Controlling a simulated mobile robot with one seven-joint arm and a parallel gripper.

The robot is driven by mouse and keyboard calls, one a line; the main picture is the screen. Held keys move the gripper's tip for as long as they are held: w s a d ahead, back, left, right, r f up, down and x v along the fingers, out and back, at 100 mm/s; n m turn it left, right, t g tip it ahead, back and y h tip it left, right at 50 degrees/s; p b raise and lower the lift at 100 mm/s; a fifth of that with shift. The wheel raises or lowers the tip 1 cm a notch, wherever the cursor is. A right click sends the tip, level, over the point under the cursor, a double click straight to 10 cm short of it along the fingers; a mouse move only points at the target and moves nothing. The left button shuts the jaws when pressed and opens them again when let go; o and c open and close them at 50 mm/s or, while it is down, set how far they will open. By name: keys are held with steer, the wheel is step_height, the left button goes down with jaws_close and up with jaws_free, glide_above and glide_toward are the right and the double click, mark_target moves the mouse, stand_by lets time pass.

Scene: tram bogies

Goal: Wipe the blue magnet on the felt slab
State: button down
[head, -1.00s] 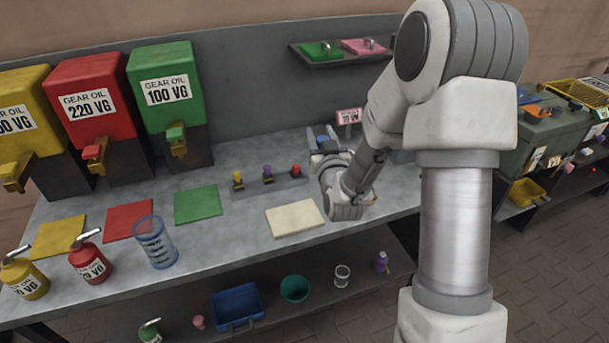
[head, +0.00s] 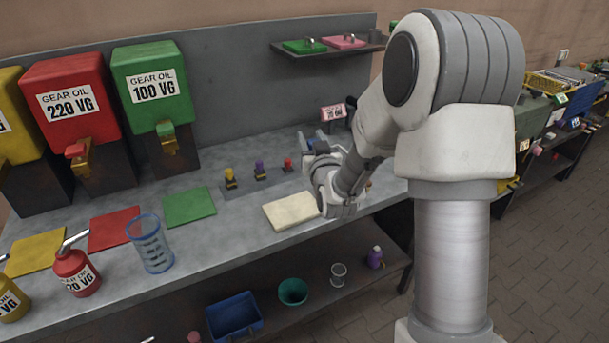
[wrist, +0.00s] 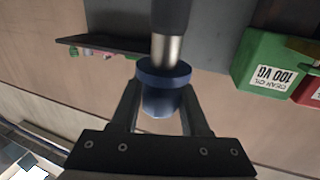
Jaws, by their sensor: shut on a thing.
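The blue magnet (wrist: 160,98) is held between the fingers of my gripper (wrist: 162,88) in the wrist view. It has a blue collar, a shiny metal band and a dark shaft reaching up out of the picture. The cream felt slab (head: 288,212) lies flat on the grey bench in the head view. My gripper (head: 316,146) is above the bench behind the slab, apart from it, with the wrist over the slab's right side. The magnet is hard to make out in the head view, and the slab is not in the wrist view.
Yellow, purple and red knobs on a small rack (head: 262,178) stand left of my gripper. A small sign (head: 333,113) stands behind it. A clear measuring beaker (head: 150,245) and coloured mats are on the left. A wall shelf (head: 330,48) hangs above.

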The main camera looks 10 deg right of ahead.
steer(key=w+f+b, duration=0.5)
steer(key=f+b, duration=0.3)
steer(key=b, duration=1.2)
steer(key=shift+a+f+y, duration=0.3)
steer(key=shift+a+f, duration=0.1)
